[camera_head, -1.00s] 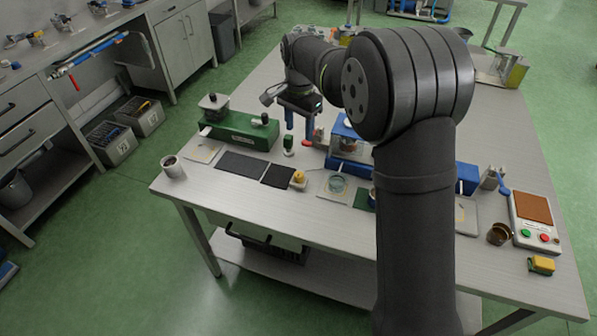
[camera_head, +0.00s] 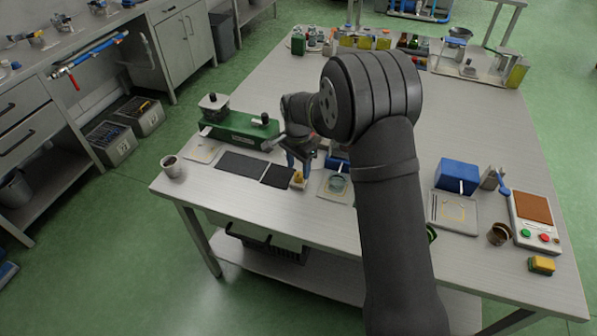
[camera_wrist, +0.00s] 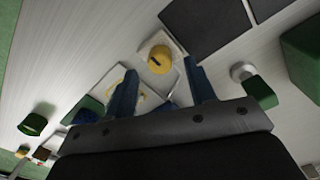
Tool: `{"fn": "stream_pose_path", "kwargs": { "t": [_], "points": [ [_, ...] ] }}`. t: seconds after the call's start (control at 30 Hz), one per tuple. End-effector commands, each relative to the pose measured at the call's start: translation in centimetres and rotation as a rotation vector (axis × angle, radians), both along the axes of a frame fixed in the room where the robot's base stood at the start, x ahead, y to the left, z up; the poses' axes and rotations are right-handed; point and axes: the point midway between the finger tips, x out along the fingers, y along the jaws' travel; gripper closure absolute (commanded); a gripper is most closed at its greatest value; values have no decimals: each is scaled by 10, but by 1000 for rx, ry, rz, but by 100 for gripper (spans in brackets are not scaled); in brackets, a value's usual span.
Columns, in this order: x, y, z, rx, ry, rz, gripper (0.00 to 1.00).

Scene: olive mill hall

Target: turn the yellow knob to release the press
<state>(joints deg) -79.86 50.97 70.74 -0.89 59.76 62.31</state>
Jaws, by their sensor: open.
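The yellow knob (camera_head: 298,177) sits on a small pale base near the front edge of the table, right of two dark mats. In the wrist view the knob (camera_wrist: 160,61) is round with a dark mark on its top. My gripper (camera_head: 299,168) is just above and behind it, pointing down. In the wrist view my gripper (camera_wrist: 160,72) is open, its blue fingers apart on either side of the knob's line of sight, with nothing between them touching visibly. Which device is the press I cannot tell; my arm hides part of the table.
A green machine (camera_head: 240,130) stands left of my gripper. Dark mats (camera_head: 240,164) lie left of the knob. A blue box (camera_head: 457,175) and a button panel (camera_head: 533,222) stand farther right.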

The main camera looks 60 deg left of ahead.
Motion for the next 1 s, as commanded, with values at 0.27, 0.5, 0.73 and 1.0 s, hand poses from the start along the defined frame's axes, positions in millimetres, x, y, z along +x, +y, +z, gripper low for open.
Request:
{"fn": "stream_pose_path", "kwargs": {
  "t": [0.27, 0.5, 0.73, 1.0],
  "points": [
    [0, -1, -26, 1, 0, 0, 50],
    [0, -1, -28, 1, 0, 0, 50],
    [0, -1, -27, 1, 0, 0, 85],
    [0, -1, -27, 1, 0, 11, 94]
  ]
}}
